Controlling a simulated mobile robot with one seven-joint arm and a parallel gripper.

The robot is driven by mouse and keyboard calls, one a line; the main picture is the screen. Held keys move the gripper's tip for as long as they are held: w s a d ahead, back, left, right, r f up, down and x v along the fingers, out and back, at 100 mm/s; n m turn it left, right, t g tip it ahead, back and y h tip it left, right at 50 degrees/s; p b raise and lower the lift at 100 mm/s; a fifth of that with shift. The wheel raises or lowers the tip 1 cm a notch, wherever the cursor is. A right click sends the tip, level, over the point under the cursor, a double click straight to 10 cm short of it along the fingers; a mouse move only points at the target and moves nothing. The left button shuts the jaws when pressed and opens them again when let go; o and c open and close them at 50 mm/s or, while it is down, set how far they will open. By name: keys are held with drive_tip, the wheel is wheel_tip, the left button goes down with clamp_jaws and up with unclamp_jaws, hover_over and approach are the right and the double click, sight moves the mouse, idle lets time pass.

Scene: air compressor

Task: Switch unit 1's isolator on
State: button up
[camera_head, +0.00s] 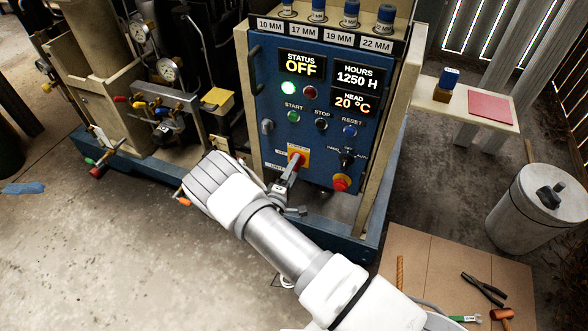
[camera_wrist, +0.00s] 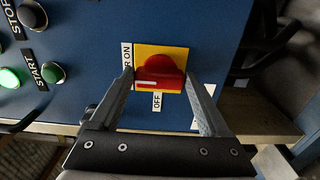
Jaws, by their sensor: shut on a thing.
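Unit 1's isolator is a red rotary handle on a yellow plate (camera_head: 304,155), low on the blue control panel (camera_head: 262,95). In the wrist view, the red handle (camera_wrist: 160,75) sits between the two fingers of my gripper (camera_wrist: 164,78), which is shut on it. The handle's white line points left in that view, toward the ON label (camera_wrist: 127,55). The OFF label (camera_wrist: 157,101) is below the handle there. In the head view, my gripper (camera_head: 291,172) reaches the isolator from below, and my wrist hides part of the panel's lower edge. The status display (camera_head: 301,65) reads OFF.
A green lamp (camera_head: 288,88) is lit. A red emergency button (camera_head: 341,183) and a black selector (camera_head: 346,159) are right of the isolator. Valves and gauges (camera_head: 168,70) stand at left. A grey drum (camera_head: 543,210) and a board with tools (camera_head: 420,245) are at right.

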drive_tip(key=o, duration=1.2)
drive_tip(key=shift+s, duration=0.1)
drive_tip(key=p+v, duration=0.3)
drive_tip(key=v, duration=1.4)
drive_tip(key=shift+s+a, duration=0.1)
drive_tip(key=shift+r, duration=0.15)
